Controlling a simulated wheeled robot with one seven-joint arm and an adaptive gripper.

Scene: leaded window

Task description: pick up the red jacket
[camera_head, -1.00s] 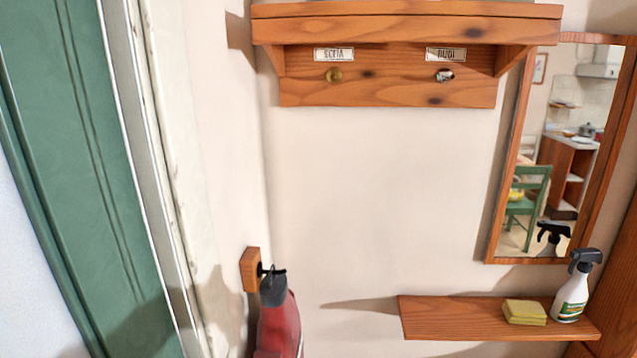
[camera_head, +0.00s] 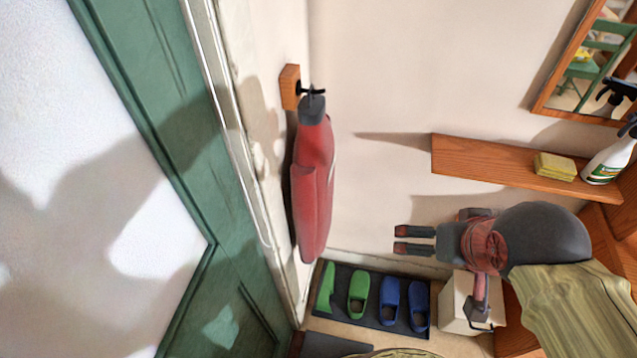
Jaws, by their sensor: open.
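The red jacket (camera_head: 312,190) hangs by its grey collar from a black hook (camera_head: 312,91) on a small wooden block (camera_head: 289,87), on the narrow wall left of the corner. It hangs clear above the floor. My gripper (camera_head: 402,239) is at the lower middle right, its two dark fingers pointing left towards the jacket. The fingers are apart with nothing between them. A clear gap of pale wall lies between the fingertips and the jacket's right side.
A wooden shelf (camera_head: 480,167) with a yellow sponge (camera_head: 555,166) and a spray bottle (camera_head: 609,160) juts out above my gripper. Green slippers (camera_head: 358,294) and blue slippers (camera_head: 390,301) lie on a dark mat (camera_head: 373,317) below. A white box (camera_head: 459,309) stands beneath my gripper. A green door frame (camera_head: 175,120) is left.

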